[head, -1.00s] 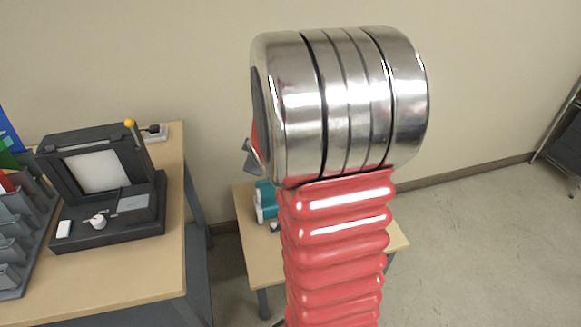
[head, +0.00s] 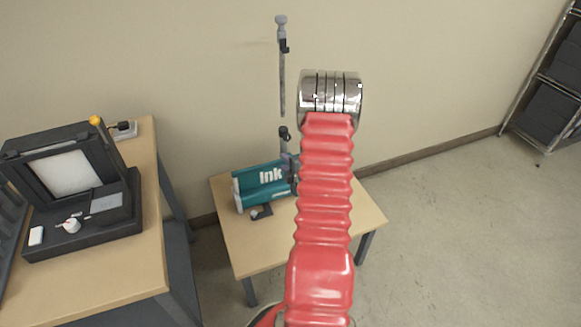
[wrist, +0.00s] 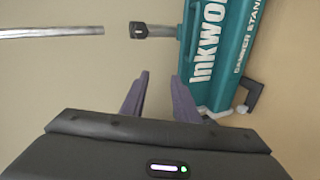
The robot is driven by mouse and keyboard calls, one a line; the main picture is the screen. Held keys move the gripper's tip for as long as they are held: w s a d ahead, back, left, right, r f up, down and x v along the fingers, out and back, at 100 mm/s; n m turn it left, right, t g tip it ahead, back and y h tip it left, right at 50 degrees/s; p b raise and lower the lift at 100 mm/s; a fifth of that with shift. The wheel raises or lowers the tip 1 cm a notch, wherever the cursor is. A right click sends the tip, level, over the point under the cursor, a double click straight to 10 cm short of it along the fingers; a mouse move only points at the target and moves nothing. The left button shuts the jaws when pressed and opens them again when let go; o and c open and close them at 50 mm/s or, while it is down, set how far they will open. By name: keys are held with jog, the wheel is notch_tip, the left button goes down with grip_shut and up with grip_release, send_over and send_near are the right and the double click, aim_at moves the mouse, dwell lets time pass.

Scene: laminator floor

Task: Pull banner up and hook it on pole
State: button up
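The teal banner stand (head: 262,178), with "Ink" in white on it, lies on the small wooden table. In the wrist view the stand (wrist: 212,50) is at the upper right, its lettering running up the picture. A thin grey pole (head: 282,75) rises above it, with a visible gap between it and a short dark-capped grey piece (head: 284,135) by the stand. The wrist view also shows the pole (wrist: 50,32) and the capped piece (wrist: 140,30). My gripper (wrist: 160,82) is open and empty, fingers below the capped piece in the picture. No drawn-out banner sheet is visible.
The small table (head: 245,245) has bare room in front of the stand. A larger table (head: 110,290) at left holds a dark machine (head: 95,225) with its lid raised. A shelf rack (head: 545,80) stands at the far right. Floor on the right is clear.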

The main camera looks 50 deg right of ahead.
jog(key=s+d+f+n+t+h, duration=0.1)
jog(key=s+d+f, duration=0.1)
jog(key=s+f, duration=0.5)
jog(key=shift+s+f, duration=0.15)
jog(key=shift+f, duration=0.2)
jog(key=x, duration=1.3)
jog(key=shift+w+d+r, duration=0.25)
jog(key=shift+w+d, duration=0.05)
jog(key=shift+w, duration=0.1)
jog(key=shift+c, duration=0.3)
grip_shut()
